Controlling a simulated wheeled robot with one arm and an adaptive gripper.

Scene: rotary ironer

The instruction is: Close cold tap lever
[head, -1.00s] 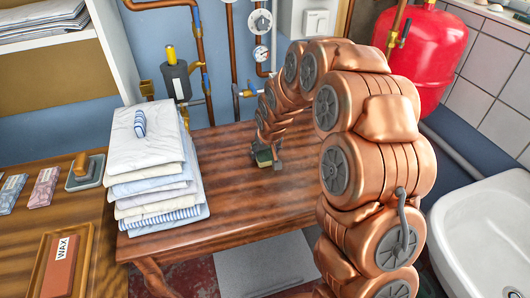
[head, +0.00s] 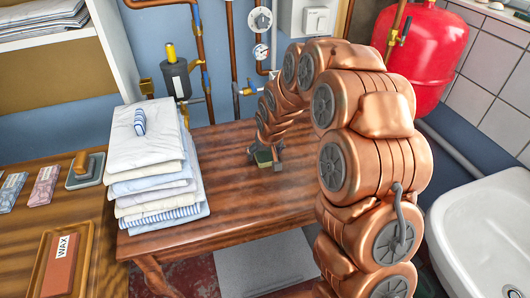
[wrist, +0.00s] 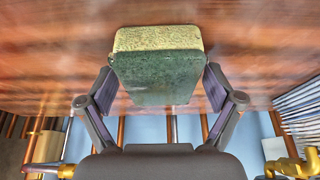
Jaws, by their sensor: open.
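My gripper (head: 266,158) is low over the wooden table near its back edge. In the wrist view my gripper (wrist: 160,88) has its two fingers apart, one on each side of a green and yellow sponge-like block (wrist: 155,75). The block also shows small in the head view (head: 263,157). I cannot tell if the fingers touch it. Brass valve fittings (head: 246,91) sit on the wall pipes behind the table. A valve with a grey lever (head: 405,29) is by the red tank. I cannot tell which is the cold tap lever.
A stack of folded laundry (head: 150,170) stands on the left of the wooden table (head: 235,220). A red tank (head: 430,50) and a white sink (head: 490,235) are on the right. A grey filter (head: 176,78) hangs on the wall. The table's front middle is clear.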

